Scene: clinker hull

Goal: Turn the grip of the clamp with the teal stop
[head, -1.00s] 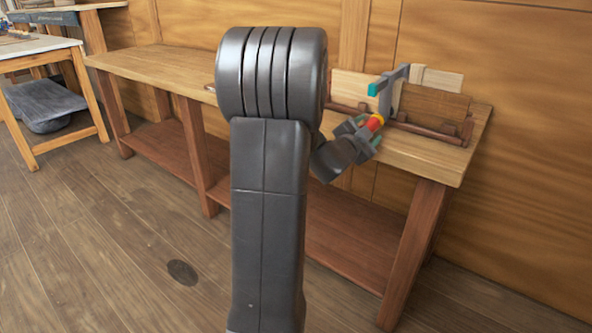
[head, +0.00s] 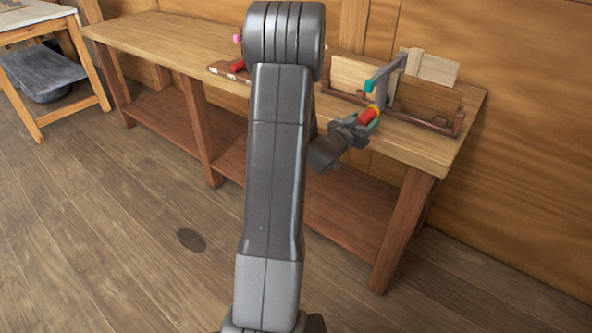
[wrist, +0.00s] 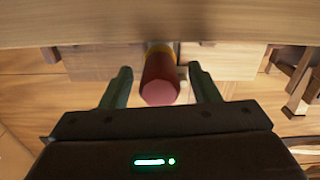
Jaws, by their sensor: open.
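The clamp (head: 384,88) with the teal stop (head: 370,86) stands at the right part of the bench, its grey bar against upright wooden boards. Its red grip (head: 368,116), with a yellow collar (head: 374,108), points toward me. My gripper (head: 366,127) is open at the grip. In the wrist view the red grip (wrist: 160,82) lies between the two green fingers of my gripper (wrist: 162,84), with a visible gap on each side. The grip's round end faces the camera. The teal stop does not show in the wrist view.
The wooden bench (head: 185,38) runs along the wall, clear at its left. A brown frame (head: 440,127) holds the boards (head: 430,100). Another red grip (head: 237,65) and a pink piece (head: 238,39) show left of my arm, which hides part of the bench.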

